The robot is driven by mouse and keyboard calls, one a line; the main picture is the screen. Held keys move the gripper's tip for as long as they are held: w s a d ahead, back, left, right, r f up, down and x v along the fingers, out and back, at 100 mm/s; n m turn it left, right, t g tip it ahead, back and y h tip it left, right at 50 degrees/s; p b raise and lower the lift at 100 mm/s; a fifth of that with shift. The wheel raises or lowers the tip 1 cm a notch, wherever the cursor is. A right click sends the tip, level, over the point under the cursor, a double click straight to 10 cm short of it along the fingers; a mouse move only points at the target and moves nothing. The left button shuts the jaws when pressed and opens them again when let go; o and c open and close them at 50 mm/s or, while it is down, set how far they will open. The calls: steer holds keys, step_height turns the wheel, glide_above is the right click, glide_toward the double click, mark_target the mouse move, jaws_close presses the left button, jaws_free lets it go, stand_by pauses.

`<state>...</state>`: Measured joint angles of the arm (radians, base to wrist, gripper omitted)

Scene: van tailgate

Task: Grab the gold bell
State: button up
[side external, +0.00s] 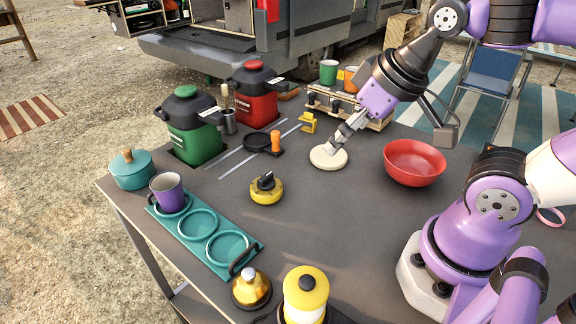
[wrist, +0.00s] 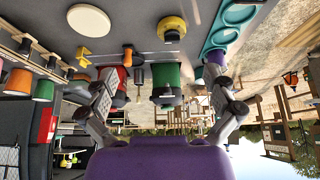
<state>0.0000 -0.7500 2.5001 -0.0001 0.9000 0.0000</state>
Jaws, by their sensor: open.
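The gold bell (side external: 251,288) stands upright at the front edge of the table in the side external view, a dark base under it and a pale knob on top. I do not see it in the wrist view. My gripper (side external: 338,143) is far from it, toward the back right, above the table; its tips overlap a cream disc (side external: 329,157) in the picture. In the wrist view my gripper (wrist: 163,100) has its two fingers wide apart with nothing between them.
A teal tray (side external: 222,248) with round recesses and a purple mug (side external: 168,190) lies left of the bell. A yellow lantern (side external: 305,292) stands close on its right. A yellow, black-knobbed object (side external: 266,189) and a red bowl (side external: 414,162) stand farther back. The table's middle is clear.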

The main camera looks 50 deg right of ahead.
steer(key=m+g+y, duration=0.3)
steer(key=m+g, duration=0.6)
glide_toward(248, 269)
steer(key=f, duration=0.1)
steer(key=x, duration=1)
steer(key=shift+s+a+f, duration=0.2)
steer(key=c, duration=1.3)
